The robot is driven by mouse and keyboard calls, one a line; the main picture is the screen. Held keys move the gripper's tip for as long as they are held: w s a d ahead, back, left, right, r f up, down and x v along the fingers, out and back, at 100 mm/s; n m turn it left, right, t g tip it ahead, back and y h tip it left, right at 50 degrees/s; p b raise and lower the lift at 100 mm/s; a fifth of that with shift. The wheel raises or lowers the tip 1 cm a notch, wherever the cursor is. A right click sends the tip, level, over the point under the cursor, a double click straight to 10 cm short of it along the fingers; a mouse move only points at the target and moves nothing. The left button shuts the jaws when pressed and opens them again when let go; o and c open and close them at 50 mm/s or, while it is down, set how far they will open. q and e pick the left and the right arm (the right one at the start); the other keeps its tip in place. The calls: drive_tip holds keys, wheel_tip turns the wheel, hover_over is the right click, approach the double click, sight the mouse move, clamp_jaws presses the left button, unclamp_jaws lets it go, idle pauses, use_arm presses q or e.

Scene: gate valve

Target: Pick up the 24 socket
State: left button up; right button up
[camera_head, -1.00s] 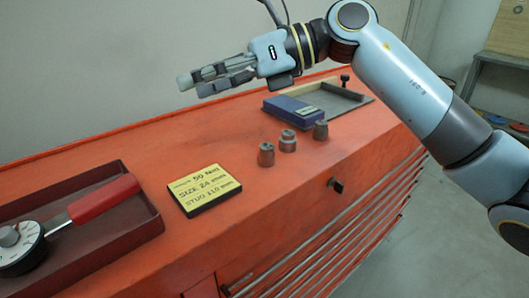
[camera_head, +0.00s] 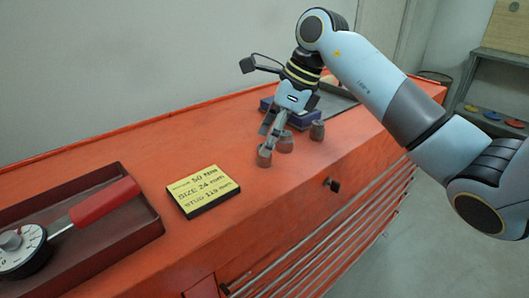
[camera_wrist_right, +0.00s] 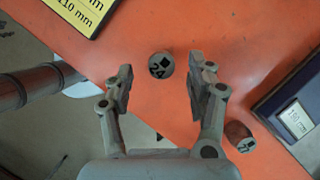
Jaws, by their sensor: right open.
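My left gripper is not in view.
A middle socket (camera_head: 286,145) and a right socket (camera_head: 317,131) stand close by. A blue case (camera_head: 303,119) lies behind them. The yellow card (camera_head: 204,190) and a red tray (camera_head: 128,242) with a torque wrench (camera_head: 92,207) are left.

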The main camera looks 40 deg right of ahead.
drive_tip(key=x, duration=0.3)
drive_tip(key=shift+f, duration=0.15)
drive_tip(key=shift+c, duration=0.4)
clamp_jaws()
